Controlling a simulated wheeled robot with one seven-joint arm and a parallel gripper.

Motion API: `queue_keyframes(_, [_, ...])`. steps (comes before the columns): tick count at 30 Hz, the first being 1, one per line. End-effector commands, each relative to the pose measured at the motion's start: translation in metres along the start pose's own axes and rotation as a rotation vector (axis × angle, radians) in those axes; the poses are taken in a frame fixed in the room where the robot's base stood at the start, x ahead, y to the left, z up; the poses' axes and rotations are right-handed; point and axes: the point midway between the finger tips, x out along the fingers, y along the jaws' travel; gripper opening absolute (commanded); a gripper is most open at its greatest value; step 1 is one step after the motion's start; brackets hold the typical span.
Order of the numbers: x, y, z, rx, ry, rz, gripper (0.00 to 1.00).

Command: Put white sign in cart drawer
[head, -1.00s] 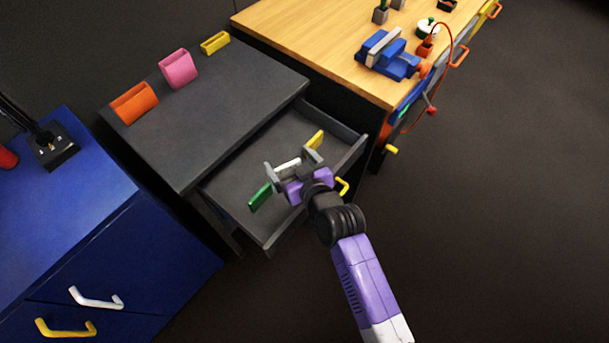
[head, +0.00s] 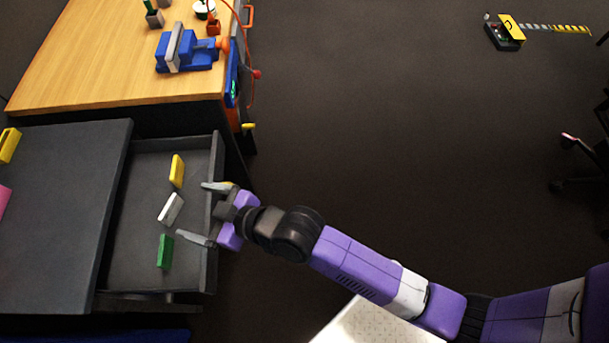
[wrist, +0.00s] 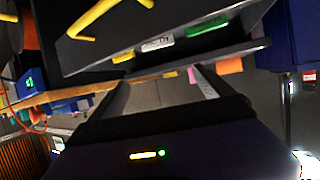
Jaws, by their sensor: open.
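The white sign (head: 171,208) lies in the open cart drawer (head: 145,280), between a yellow sign (head: 177,170) and a green sign (head: 165,251). My gripper (head: 205,212) is open and empty at the drawer's front edge in the head view. Its fingers point toward the white sign but are apart from it. In the wrist view, the white sign (wrist: 157,43) shows beyond the drawer wall, next to the green sign (wrist: 207,25), with the gripper fingers (wrist: 163,92) spread wide below.
The dark grey cart top (head: 60,220) is left of the drawer, with a yellow holder (head: 9,145) and a pink holder (head: 3,200) at its left. A wooden workbench (head: 110,70) with a blue vise (head: 185,52) stands behind. The floor to the right is largely clear.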

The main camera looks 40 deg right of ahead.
Motion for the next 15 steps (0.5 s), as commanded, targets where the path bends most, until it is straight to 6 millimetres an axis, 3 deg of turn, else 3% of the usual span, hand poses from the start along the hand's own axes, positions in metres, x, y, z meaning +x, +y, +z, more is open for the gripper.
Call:
queue_keyframes(5, [-0.028,0.014,0.022,0.016,-0.002,0.048,0.92])
queue_keyframes(10, [-0.099,0.037,0.056,0.05,0.007,0.157,0.92])
queue_keyframes(15, [-0.178,0.047,0.073,0.083,0.03,0.261,0.92])
